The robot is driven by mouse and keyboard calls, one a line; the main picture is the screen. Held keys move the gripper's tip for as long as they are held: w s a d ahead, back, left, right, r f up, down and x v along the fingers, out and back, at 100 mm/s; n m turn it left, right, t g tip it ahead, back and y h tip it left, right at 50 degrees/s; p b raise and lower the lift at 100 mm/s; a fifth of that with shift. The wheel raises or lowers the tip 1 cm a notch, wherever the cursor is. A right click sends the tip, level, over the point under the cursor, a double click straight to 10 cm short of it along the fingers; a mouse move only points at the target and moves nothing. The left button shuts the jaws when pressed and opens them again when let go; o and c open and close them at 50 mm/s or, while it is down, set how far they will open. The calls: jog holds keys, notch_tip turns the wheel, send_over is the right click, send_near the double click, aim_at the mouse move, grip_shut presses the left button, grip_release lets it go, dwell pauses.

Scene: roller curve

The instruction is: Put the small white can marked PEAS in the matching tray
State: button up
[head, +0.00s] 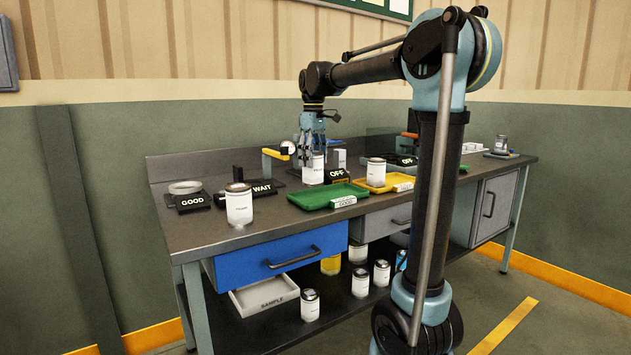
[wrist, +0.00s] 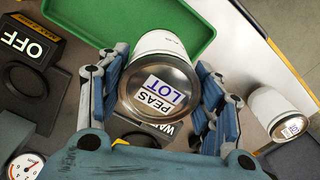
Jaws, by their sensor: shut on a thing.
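My gripper (head: 312,140) is shut on a white can (head: 313,170) with a silver lid. In the wrist view the lid of this can (wrist: 160,92) reads PEAS LOT, and the fingers (wrist: 158,78) are on both sides of it. The can is upright or nearly so, just behind the green tray (head: 308,199); I cannot tell whether it touches the bench. The green tray also shows at the top of the wrist view (wrist: 195,22). Its front label seems to read GOOD. A yellow tray (head: 401,179) to its right has a white can (head: 376,172) in it; its label is unreadable.
Another white can (head: 239,205) stands at the bench's left front. GOOD (head: 193,202), WAIT (head: 263,188) and OFF (head: 337,175) signs stand on the bench (head: 200,235). A yellow-handled device (head: 274,155) and a gauge (wrist: 25,166) are close to my gripper. Several cans stand on the lower shelf.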

aim_at(313, 174)
jog(key=shift+a+f, duration=0.1)
jog(key=shift+f, duration=2.75)
jog(key=o, duration=1.5)
jog(key=shift+s, duration=0.1)
